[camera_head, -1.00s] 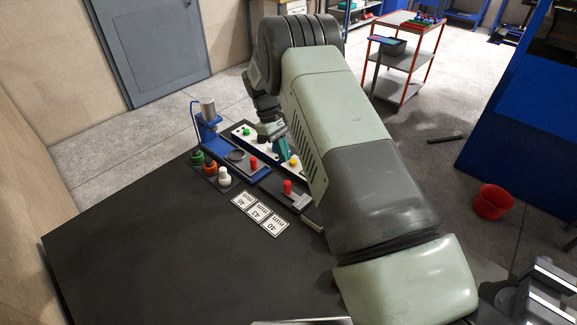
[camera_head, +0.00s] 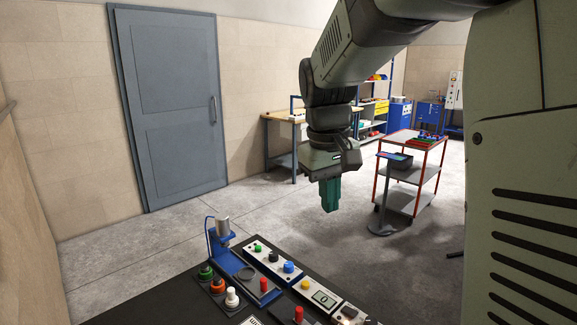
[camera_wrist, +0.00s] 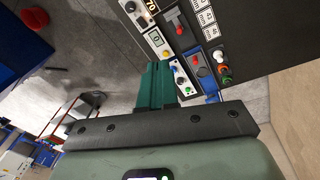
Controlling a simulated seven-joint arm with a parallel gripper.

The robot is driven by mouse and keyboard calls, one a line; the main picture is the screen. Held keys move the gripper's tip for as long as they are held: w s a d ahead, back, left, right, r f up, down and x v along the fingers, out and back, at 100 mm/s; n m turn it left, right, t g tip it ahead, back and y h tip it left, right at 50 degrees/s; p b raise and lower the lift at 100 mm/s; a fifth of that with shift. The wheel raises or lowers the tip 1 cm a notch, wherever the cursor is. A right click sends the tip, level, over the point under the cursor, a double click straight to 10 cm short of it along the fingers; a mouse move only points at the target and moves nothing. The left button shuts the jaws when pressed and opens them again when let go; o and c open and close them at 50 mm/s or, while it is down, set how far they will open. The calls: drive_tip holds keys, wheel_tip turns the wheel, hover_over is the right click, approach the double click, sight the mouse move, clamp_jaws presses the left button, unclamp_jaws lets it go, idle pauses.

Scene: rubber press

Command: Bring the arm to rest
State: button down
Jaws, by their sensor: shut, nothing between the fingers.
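My gripper (camera_head: 330,195) hangs in the air in the head view, fingers pointing down, above and to the right of the bench-top press. Its teal fingers are shut with nothing between them. In the wrist view the teal fingers (camera_wrist: 156,88) lie side by side, apart from the bench devices. My arm runs from the upper right of the head view down to the gripper.
A black bench (camera_head: 150,302) bears a blue press (camera_head: 222,236), a control panel (camera_head: 272,260), red-knobbed parts (camera_head: 299,314) and coloured pegs (camera_head: 232,297). A red-framed trolley (camera_head: 414,170) stands behind at right. A grey door (camera_head: 170,110) is at the back left.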

drive_tip(key=s+d+r+m+t, duration=0.1)
drive_tip(key=s+m+t, duration=0.1)
drive_tip(key=s, duration=0.9)
drive_tip(key=s+d+r+m+t+y, duration=0.1)
drive_tip(key=s+d+r+m+t, duration=0.1)
drive_tip(key=s, duration=1)
drive_tip(key=shift+d, duration=0.3)
drive_tip(key=shift+r, duration=0.15)
